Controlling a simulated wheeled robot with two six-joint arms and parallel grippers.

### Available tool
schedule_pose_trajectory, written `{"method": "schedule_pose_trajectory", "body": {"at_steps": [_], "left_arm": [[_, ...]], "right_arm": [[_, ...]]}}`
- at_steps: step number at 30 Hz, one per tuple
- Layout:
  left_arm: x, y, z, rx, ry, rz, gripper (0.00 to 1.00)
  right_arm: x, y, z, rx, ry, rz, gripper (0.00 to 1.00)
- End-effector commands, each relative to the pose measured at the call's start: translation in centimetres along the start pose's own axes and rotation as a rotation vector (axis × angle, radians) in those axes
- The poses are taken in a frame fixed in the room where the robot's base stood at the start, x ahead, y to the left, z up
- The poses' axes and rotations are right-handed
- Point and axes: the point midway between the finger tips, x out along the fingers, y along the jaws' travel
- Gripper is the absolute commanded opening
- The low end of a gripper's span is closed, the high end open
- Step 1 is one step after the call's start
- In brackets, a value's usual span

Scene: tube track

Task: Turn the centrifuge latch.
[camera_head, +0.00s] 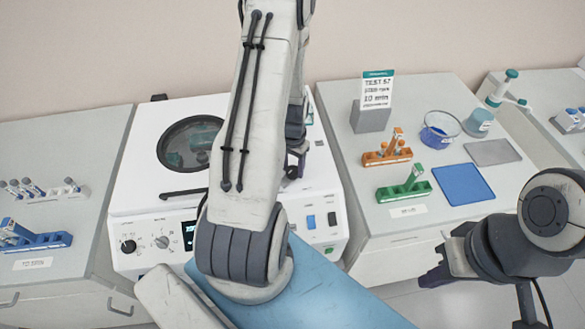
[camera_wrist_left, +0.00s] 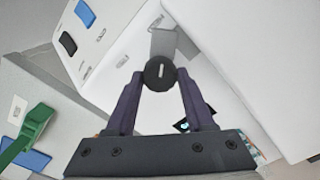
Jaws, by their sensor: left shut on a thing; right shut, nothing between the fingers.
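The white centrifuge (camera_head: 150,215) stands in the middle of the head view with its lid down. The round lid window (camera_head: 180,145) and black lid handle (camera_head: 183,194) show left of my arm. My left gripper (camera_head: 296,168) is at the centrifuge's right side, partly behind my own arm. In the left wrist view, my left gripper (camera_wrist_left: 160,88) is shut on a round black latch knob (camera_wrist_left: 159,72) with a pale line across it. In the head view I cannot make out the latch. My right gripper (camera_head: 436,272) is shut and empty, at the lower right.
The right bench carries an orange rack (camera_head: 386,155), a green rack (camera_head: 404,190), a blue mat (camera_head: 464,185), a glass bowl (camera_head: 440,128) and a sign (camera_head: 376,90). Blue racks (camera_head: 40,243) stand on the left bench. The centrifuge front has dials (camera_head: 128,246) and a blue switch (camera_head: 311,222).

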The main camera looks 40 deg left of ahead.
Motion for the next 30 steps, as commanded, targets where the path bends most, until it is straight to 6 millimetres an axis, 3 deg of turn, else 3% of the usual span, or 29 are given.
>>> {"method": "schedule_pose_trajectory", "body": {"at_steps": [18,30], "left_arm": [[0.0,-0.1,-0.2,-0.579,0.008,0.000,0.00],[-0.1,-0.2,-0.3,-0.851,0.009,0.001,0.00]], "right_arm": [[1.7,0.1,0.1,0.003,0.000,0.000,0.00],[2.3,0.2,0.1,0.004,0.000,0.000,0.00]]}}
